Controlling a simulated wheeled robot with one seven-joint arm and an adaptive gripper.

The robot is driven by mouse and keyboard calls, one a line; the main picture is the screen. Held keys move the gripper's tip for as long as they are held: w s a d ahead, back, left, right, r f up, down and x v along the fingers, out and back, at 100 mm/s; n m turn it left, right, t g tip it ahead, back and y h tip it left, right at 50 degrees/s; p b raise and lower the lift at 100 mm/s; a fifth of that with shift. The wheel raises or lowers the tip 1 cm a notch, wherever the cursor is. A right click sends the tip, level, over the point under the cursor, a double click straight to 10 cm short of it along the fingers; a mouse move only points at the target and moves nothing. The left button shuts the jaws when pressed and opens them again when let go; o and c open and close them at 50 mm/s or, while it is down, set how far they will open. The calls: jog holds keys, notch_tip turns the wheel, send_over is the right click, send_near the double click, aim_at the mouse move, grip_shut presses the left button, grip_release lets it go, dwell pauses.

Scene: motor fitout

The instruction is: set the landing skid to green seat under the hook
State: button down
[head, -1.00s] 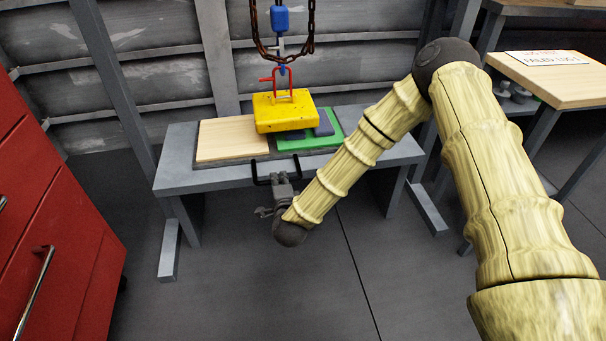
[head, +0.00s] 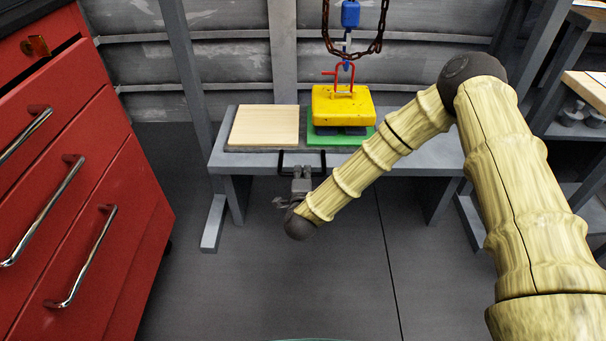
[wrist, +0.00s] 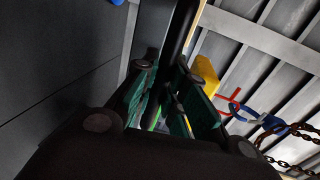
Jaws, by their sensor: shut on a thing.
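My gripper (head: 301,173) is shut on the skid's black handle (head: 295,152) at the bench front. The wrist view shows a dark bar between the green-padded fingers (wrist: 172,100).
A chain (head: 380,30) and blue fitting (head: 350,14) hang above. A red drawer cabinet (head: 70,190) stands at the left. The floor before the bench is open.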

jog(key=c, duration=1.5)
grip_release()
jog(key=shift+a, duration=0.45)
jog(key=shift+o, duration=0.2)
jog(key=shift+d, duration=0.25)
jog(key=shift+s, duration=0.1)
jog(key=v, duration=1.1)
jog(key=shift+s, duration=0.4)
